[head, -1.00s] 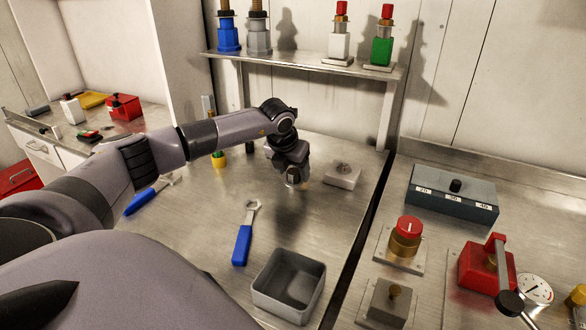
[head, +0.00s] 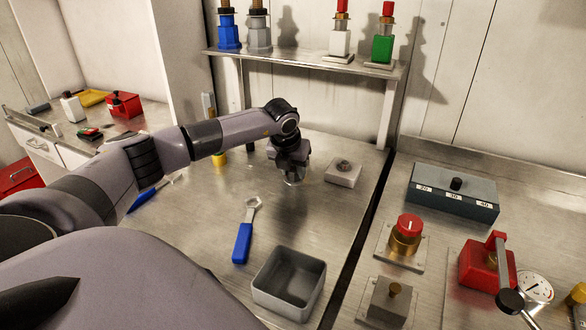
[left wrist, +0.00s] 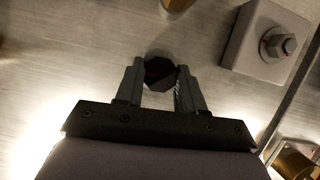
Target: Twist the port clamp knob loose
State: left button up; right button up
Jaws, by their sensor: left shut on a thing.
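A dark, many-sided knob (left wrist: 159,72) shows in the left wrist view; I take it for the port clamp knob. My left gripper (left wrist: 161,68) is shut on it, one finger at each side. In the head view my left gripper (head: 293,178) points down low over the steel bench, left of a pale block with a hex nut (head: 343,173). The knob is hidden there by the gripper. The block also shows at the upper right of the left wrist view (left wrist: 248,42). My right gripper is in neither view.
A blue-handled wrench (head: 243,240) and an empty grey bin (head: 262,292) lie nearer on the bench. A shelf (head: 300,61) with fittings stands behind. Right of the gap are a red-topped brass knob (head: 407,232) and a dark dial box (head: 452,198).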

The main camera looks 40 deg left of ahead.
pick_arm(q)
jog(key=n+y+b, duration=0.1)
jog(key=n, duration=0.3)
jog(key=shift+w+d+g, duration=0.1)
jog(key=shift+d+g, duration=0.05)
jog(key=shift+g, duration=0.25)
jog(key=n+g+y+b, duration=0.1)
jog(key=n, duration=0.3)
jog(key=shift+w+n, duration=0.1)
jog(key=shift+n, duration=0.2)
jog(key=n+g, duration=0.2)
jog(key=n, duration=0.2)
jog(key=shift+w+n+y+b, duration=0.1)
jog(key=shift+n+y+b, duration=0.2)
jog(key=shift+y+b, duration=0.1)
jog(key=shift+w+n+g+b, duration=0.15)
jog(key=shift+n+g, duration=0.25)
jog(key=shift+n, duration=0.5)
jog(key=shift+s+n+g+b, duration=0.15)
jog(key=shift+n+g, duration=0.25)
jog(key=shift+n, duration=0.5)
jog(key=shift+w+r, duration=0.1)
jog(key=o, duration=1)
jog(key=shift+o, duration=0.2)
